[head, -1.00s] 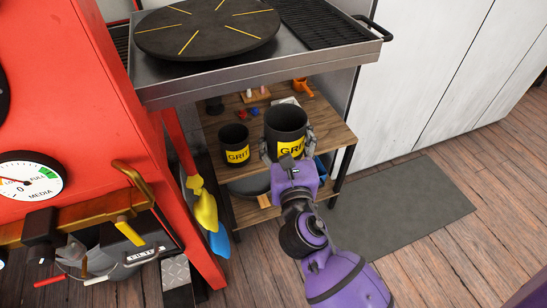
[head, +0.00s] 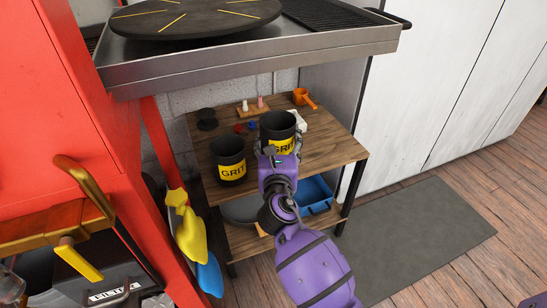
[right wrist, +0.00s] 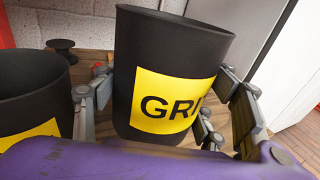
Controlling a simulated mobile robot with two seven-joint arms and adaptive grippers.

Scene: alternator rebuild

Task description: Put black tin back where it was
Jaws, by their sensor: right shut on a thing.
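Two black tins with yellow GRIT labels show at the small wooden table. My right gripper (head: 278,155) is shut around one black tin (head: 278,127), with its fingers on both sides of the tin. This tin fills the middle of the right wrist view (right wrist: 170,75), where it looks slightly tilted. Its base is hidden behind the gripper, so I cannot tell whether it touches the tabletop. The other black tin (head: 229,158) stands on the table just left of it and shows at the left in the wrist view (right wrist: 30,95). My left gripper is not in view.
The wooden table (head: 336,150) also bears a dark spool (head: 206,119), an orange scoop (head: 304,97) and small pegs on a wooden block (head: 253,107). A blue tray (head: 316,194) sits on the lower shelf. A metal tray (head: 250,62) overhangs the back. The tabletop's right side is clear.

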